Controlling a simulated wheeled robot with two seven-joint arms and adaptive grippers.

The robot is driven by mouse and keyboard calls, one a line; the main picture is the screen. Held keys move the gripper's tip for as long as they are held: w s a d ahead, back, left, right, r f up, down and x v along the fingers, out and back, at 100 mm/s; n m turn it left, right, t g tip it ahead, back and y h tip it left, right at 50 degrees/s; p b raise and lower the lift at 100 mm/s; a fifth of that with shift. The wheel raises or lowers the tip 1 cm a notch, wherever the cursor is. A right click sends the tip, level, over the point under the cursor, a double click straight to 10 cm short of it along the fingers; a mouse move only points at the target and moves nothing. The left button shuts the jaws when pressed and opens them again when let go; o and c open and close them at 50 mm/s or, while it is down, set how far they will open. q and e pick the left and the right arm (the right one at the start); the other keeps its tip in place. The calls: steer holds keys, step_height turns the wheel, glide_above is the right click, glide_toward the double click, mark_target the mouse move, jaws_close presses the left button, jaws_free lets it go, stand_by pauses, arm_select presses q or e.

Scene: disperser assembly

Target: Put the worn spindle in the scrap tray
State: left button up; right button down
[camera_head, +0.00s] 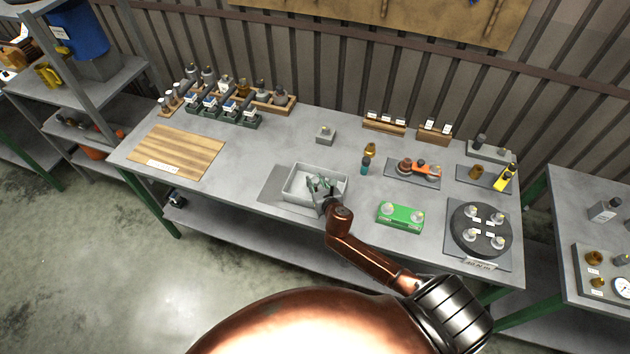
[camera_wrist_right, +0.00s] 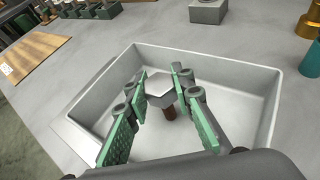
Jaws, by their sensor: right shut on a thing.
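The scrap tray appears to be the light grey open tray (camera_head: 299,199) near the front middle of the bench; its walls (camera_wrist_right: 215,62) surround the fingers in the right wrist view. My right gripper (camera_head: 322,184) is over the tray's inside. Its green-padded fingers (camera_wrist_right: 162,92) are shut on the worn spindle, which shows a grey hex head (camera_wrist_right: 160,88) and a rusty brown shaft (camera_wrist_right: 169,113) pointing down toward the tray floor. I cannot tell whether the shaft touches the floor. No other part shows inside the tray. My left gripper is not in view.
A green block (camera_head: 400,215) with two fittings and a round black plate (camera_head: 482,230) stand right of the tray. A small grey block (camera_head: 326,134) sits behind it. A wooden board (camera_head: 175,152) lies at left. Bench space left of the tray is clear.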

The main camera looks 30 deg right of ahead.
steer(key=c, duration=1.7)
jaws_free()
steer(key=shift+r, duration=0.15)
steer(key=p+v, duration=0.1)
steer(key=v, duration=1.1)
